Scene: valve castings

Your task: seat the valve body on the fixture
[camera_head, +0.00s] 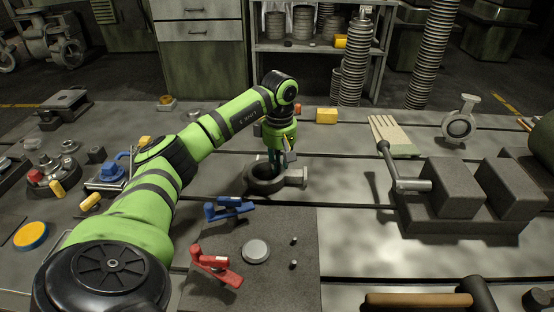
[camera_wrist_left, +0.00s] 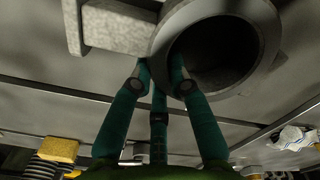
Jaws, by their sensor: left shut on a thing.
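The valve body (camera_head: 265,188), a dark grey ring with a flanged stub to its right, is near the middle of the table, behind the fixture. My left gripper (camera_head: 279,160) points down at it and is shut on the ring's wall. In the left wrist view the fingertips (camera_wrist_left: 162,86) straddle the wall of the valve body (camera_wrist_left: 268,70), one reaching into the bore. I cannot tell whether the ring touches the table. The fixture (camera_head: 218,293) is a flat plate with a round pad (camera_head: 256,251), two small pins, a blue clamp (camera_head: 229,209) and a red clamp (camera_head: 215,265). My right gripper is out of view.
A yellow block (camera_head: 326,116) is at the back. Small parts crowd the left side.

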